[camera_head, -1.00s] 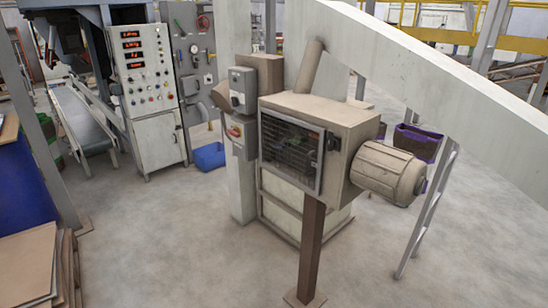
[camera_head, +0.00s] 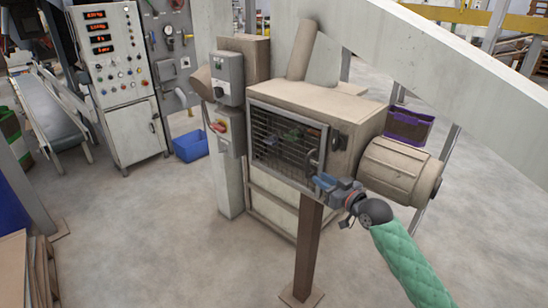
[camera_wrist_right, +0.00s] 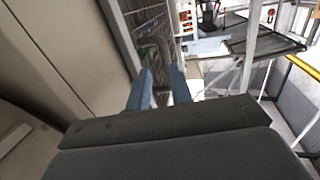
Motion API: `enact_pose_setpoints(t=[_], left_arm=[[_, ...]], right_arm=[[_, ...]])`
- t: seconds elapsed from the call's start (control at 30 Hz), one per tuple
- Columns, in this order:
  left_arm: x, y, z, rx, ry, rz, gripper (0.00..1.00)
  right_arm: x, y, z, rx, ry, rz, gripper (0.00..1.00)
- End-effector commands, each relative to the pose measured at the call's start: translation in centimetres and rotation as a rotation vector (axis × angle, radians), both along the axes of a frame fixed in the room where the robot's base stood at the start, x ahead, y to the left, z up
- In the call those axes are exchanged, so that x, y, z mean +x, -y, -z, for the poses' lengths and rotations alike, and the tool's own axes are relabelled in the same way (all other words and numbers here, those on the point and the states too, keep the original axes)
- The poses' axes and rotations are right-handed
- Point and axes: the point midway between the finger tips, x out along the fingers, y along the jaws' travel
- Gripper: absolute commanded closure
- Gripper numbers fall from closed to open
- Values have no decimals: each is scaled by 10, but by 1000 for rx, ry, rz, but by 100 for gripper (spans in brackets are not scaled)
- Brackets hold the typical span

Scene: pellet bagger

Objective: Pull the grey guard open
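The grey guard (camera_head: 277,138) is a framed mesh panel that lies flat across the front of the beige machine box (camera_head: 340,108). Its grey bar handle (camera_head: 313,160) is at the right edge. My right gripper (camera_head: 324,181) is at the lower right corner of the guard, close to the handle. In the right wrist view the blue fingers (camera_wrist_right: 160,80) are apart, with the handle (camera_wrist_right: 157,48) between or just beyond their tips. I cannot tell if they touch it. The guard's mesh (camera_wrist_right: 147,18) shows there too. My left gripper is not in view.
A beige motor (camera_head: 398,171) juts from the box's right side, close to my right arm. A brown post (camera_head: 307,250) stands below the box. A switch box with a red knob (camera_head: 222,131) is left of the guard. The floor in front is clear.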

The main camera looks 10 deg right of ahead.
Motion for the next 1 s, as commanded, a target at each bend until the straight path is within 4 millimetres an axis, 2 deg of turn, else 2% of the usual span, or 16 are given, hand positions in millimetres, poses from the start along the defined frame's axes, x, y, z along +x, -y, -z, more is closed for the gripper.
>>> enact_pose_setpoints(t=[0.1, 0.27, 0.4, 0.6, 0.8, 1.0], left_arm=[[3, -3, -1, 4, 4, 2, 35], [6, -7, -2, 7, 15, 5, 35], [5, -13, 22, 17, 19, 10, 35], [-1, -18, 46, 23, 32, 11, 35], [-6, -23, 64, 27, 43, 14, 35], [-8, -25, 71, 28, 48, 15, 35]], right_arm=[[1, 0, -17, 6, 27, -9, 78], [8, -4, -21, 10, 30, -10, 78], [23, -11, -22, 10, 31, -9, 78], [47, -23, -21, 9, 29, -9, 78], [63, -31, -20, 8, 30, -9, 78], [70, -35, -18, 8, 29, -10, 78]])
